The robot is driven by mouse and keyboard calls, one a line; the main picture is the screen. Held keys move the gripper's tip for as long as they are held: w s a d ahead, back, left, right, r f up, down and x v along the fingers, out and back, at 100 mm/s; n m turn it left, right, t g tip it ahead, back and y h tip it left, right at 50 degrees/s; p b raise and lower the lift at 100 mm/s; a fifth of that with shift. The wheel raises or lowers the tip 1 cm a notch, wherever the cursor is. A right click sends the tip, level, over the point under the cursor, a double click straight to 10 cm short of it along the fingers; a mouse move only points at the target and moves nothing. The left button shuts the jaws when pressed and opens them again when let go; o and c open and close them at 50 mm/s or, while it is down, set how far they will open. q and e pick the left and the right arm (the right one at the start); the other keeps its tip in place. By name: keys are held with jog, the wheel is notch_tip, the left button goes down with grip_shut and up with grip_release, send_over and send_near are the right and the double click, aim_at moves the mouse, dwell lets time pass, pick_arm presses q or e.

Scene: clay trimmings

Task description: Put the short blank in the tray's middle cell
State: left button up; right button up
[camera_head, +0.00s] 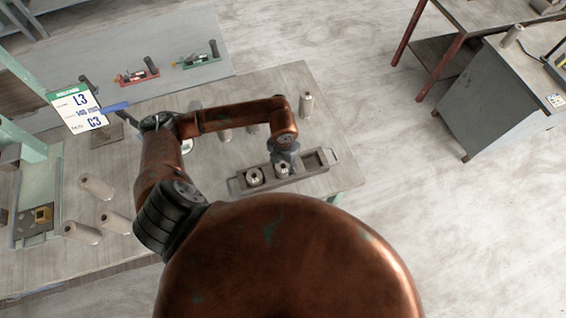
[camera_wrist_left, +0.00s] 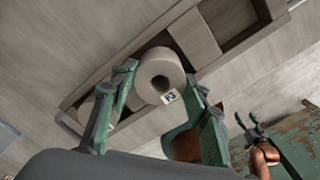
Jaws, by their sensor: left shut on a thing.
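The tray (camera_head: 236,185) is a long grey-brown box with cells, near the right end of the table. One round blank (camera_head: 254,175) with a centre hole stands in its left cell. My left gripper (camera_head: 283,165) is over the middle of the tray, shut on a pale cylindrical blank (camera_wrist_left: 160,75) with a hole and a small label. I cannot tell whether the held blank touches the tray floor. The right cell (camera_head: 315,161) looks empty. What seems to be my right gripper (camera_wrist_left: 258,130) is at the right of the wrist view; its jaws are unclear.
Clear floor lies right of the table.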

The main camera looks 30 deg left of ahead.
pick_arm(q)
jog(key=shift+w+f, duration=0.5)
jog(key=shift+f, duration=0.1)
jog(key=shift+s+r, duration=0.15)
jog(key=shift+s, duration=0.15)
jog(key=o, duration=0.9)
jog(key=shift+w, duration=0.15)
jog(key=shift+o, duration=0.8)
jog(key=shift+w, duration=0.1)
jog(key=shift+o, duration=1.9)
jog(key=shift+r, duration=0.25)
notch_tip(320, 180, up, 11)
jog(key=shift+r, duration=0.2)
pick_arm(e)
jog(key=shift+w+d+f, duration=0.15)
jog(key=shift+w+f, duration=0.05)
jog(key=shift+f, duration=0.2)
